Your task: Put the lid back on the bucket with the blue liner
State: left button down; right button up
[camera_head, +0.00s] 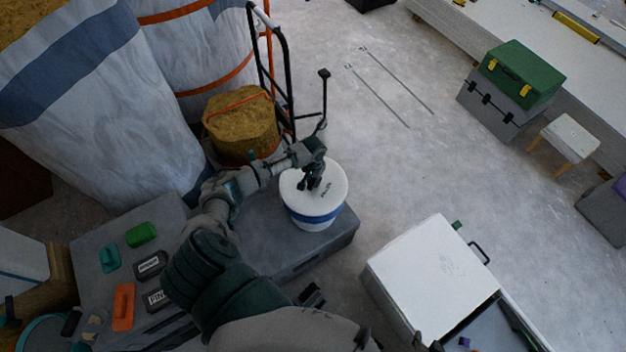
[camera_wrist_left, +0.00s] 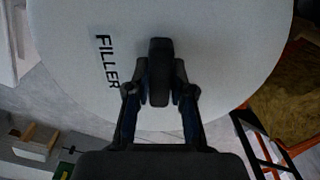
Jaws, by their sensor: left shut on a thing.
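The white bucket (camera_head: 313,225) with a blue band stands upright on a grey case. The round white lid (camera_head: 333,177) lies over the bucket's mouth; whether it is fully seated cannot be told. My left gripper (camera_head: 312,185) is above the lid, shut on its dark handle. In the left wrist view, the lid (camera_wrist_left: 225,45) fills most of the picture, with the word FILLER on it. The fingers (camera_wrist_left: 160,88) close around the dark handle (camera_wrist_left: 159,60) there. The inside of the bucket is hidden. My right gripper is not in view.
The grey case (camera_head: 285,255) carries several small tools to the left, including an orange float (camera_head: 123,306). A hand truck (camera_head: 285,75) and a yellowish bale (camera_head: 240,120) stand behind the bucket. A white-topped box (camera_head: 430,270) stands right. Open floor lies between.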

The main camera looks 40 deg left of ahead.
dwell(0.3)
pick_arm(q)
jog(key=shift+c, duration=2.2)
grip_release()
